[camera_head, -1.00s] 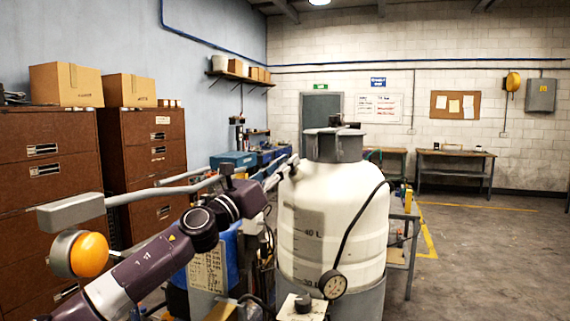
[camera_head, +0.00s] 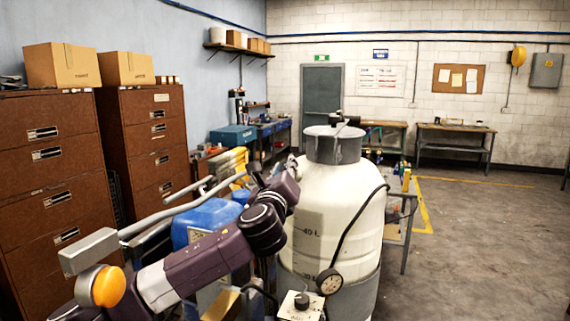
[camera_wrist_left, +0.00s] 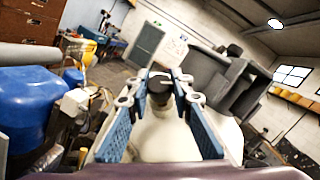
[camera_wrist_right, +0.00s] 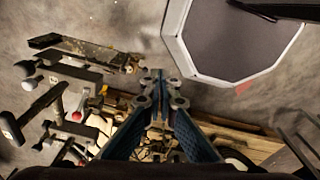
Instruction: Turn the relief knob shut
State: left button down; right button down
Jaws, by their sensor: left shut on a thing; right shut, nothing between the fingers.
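A dark round knob (camera_wrist_left: 159,88) with a pale curved mark by its top stands over the white tank in the left wrist view. My left gripper (camera_wrist_left: 160,75) is shut on this knob, with one blue finger on each side. In the head view my left arm reaches to the upper left side of the white tank (camera_head: 345,205), and the fingertips and held knob are hard to make out there. My right gripper (camera_wrist_right: 159,77) is shut and empty above cluttered gear in the right wrist view. It does not show in the head view.
A pressure gauge (camera_head: 330,282) hangs on a black hose at the tank's front. Another black knob (camera_head: 302,300) sits on a pale block below. A blue container (camera_head: 205,222) stands behind my left arm. Brown cabinets (camera_head: 45,170) line the left; the floor at right is clear.

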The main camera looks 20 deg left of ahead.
pick_arm(q)
jog(key=n+g+y, duration=0.4)
jog(key=n, duration=0.1)
jog(key=shift+d+r, duration=0.1)
jog(key=shift+n+g+y, duration=0.8)
jog(key=shift+n+g, duration=1.5)
jog(key=shift+g, duration=0.3)
jog(key=c, duration=1.7)
grip_release()
jog(key=shift+a, duration=0.25)
jog(key=shift+s+d, duration=0.1)
jog(key=v, duration=1.1)
jog(key=shift+s+d+r, duration=0.2)
jog(key=shift+s, duration=0.05)
